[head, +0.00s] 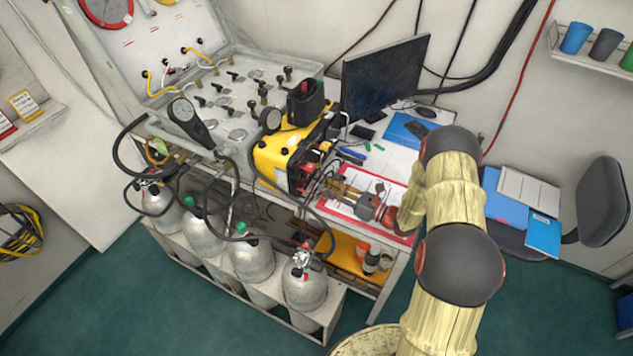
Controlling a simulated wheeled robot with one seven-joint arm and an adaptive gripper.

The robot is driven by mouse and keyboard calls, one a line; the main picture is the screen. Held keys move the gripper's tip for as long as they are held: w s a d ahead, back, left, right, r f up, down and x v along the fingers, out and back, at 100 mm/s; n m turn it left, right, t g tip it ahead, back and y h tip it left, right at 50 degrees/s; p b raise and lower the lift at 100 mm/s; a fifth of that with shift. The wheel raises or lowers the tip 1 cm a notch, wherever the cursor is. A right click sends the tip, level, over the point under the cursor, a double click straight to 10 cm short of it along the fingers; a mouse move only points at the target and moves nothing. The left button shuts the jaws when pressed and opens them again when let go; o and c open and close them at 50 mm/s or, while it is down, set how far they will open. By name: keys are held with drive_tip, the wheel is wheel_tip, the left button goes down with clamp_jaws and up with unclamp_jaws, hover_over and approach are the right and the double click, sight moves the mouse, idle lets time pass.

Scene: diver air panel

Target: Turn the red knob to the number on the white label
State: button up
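The yellow and black unit (277,154) stands on the desk, its dark control face turned right toward my gripper. No white label with a readable number can be made out. My gripper (329,190) is just right of the control face, over a red-edged clipboard. Its fingers point left toward the face and look apart, with nothing seen between them. I cannot tell whether they touch anything.
A grey valve panel (243,100) with gauges and hoses lies left of the unit. A black monitor (384,80) stands behind. Several grey cylinders (253,258) stand in a rack below. Black hoses loop near the unit. A blue folder (404,131) lies on the desk.

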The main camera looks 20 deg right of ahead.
drive_tip(key=v, duration=0.5)
drive_tip(key=shift+s, duration=0.1)
idle(0.3)
drive_tip(key=shift+a+r, duration=0.15)
drive_tip(key=shift+r, duration=0.05)
drive_tip(key=s+a+r+n+g+b, duration=0.2)
drive_tip(key=s+a+r+n+g, duration=1)
drive_tip(key=a+r+n, duration=0.45)
drive_tip(key=s+d+r+n+t+h, duration=0.2)
drive_tip(key=s+d+r+n+h, duration=0.1)
drive_tip(key=s+r+n+h, duration=0.2)
drive_tip(key=s+d+r+n+t+h+b, duration=0.1)
drive_tip(key=s+d+r+n+t+h, duration=0.1)
drive_tip(key=s+d+r+n+h, duration=0.2)
drive_tip(key=shift+s+r+n+h+b, duration=0.3)
drive_tip(key=shift+s+r+n+h, duration=0.45)
drive_tip(key=shift+s+n+h, duration=2)
